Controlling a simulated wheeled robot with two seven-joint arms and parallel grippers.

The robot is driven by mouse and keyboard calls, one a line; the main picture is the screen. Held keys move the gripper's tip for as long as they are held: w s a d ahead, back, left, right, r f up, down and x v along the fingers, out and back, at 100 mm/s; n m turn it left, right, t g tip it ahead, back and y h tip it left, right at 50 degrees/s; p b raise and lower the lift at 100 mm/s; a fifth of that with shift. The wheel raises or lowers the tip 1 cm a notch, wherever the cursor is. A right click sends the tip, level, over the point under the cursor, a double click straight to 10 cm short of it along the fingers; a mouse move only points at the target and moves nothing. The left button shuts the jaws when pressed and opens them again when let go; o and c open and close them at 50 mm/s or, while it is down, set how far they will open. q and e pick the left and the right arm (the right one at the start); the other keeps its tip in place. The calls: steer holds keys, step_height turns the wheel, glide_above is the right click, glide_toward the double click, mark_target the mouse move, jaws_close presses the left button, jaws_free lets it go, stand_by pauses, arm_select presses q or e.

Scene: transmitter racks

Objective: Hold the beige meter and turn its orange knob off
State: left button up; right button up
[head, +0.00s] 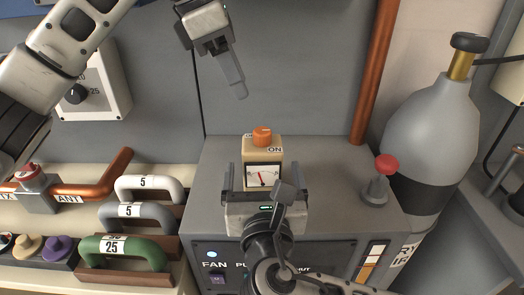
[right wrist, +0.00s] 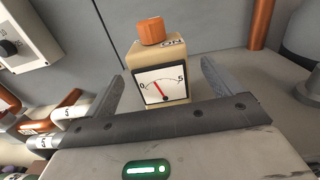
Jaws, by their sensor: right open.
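The beige meter (head: 250,156) stands upright on the grey cabinet top; it also shows in the right wrist view (right wrist: 134,85). Its white dial has a red needle left of middle. The orange knob (head: 262,136) sits on top, also seen in the right wrist view (right wrist: 151,31). An "ON" label shows right of the knob; another label at left is mostly hidden. My right gripper (head: 266,172) is open, its fingers on either side of the meter with gaps. My left gripper (head: 238,88) hangs above and behind the meter, fingers pointing down, apart from the knob.
A red-topped plunger (head: 386,163) stands on the cabinet's right, near a grey gas bottle (head: 425,125). A copper pipe (head: 376,70) rises behind. White, grey and green handles (head: 123,250) lie left of the cabinet. The cabinet top around the meter is mostly clear.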

mark_target(262, 150)
steer(key=w, duration=0.7)
steer(key=shift+a, duration=0.15)
steer(key=c, duration=1.3)
